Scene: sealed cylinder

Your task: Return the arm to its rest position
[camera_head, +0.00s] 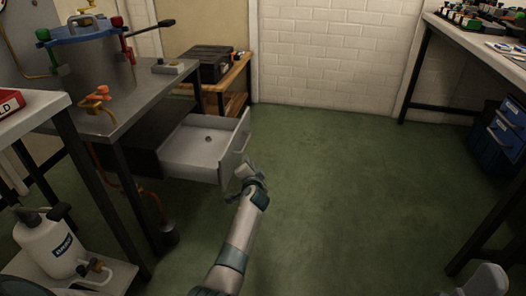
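My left arm reaches up from the bottom middle, and its gripper (246,170) is at the front of a pulled-out drawer (190,158). The gripper is beside or against the drawer's front panel. I cannot tell whether it touches the handle, and its fingers are too small and overlapped to read. The drawer is open under a metal bench (130,108), and a small dark round thing (208,139) lies inside it. My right gripper is not in view; a grey rounded part at the bottom right corner may be my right arm.
A metal cylinder vessel (95,68) with a blue lid handle stands on the bench. A white bottle (50,243) is on a low shelf at left. A black case (208,64) sits on a wooden table. Blue bins (505,130) are at right. The green floor (330,190) is clear in the middle.

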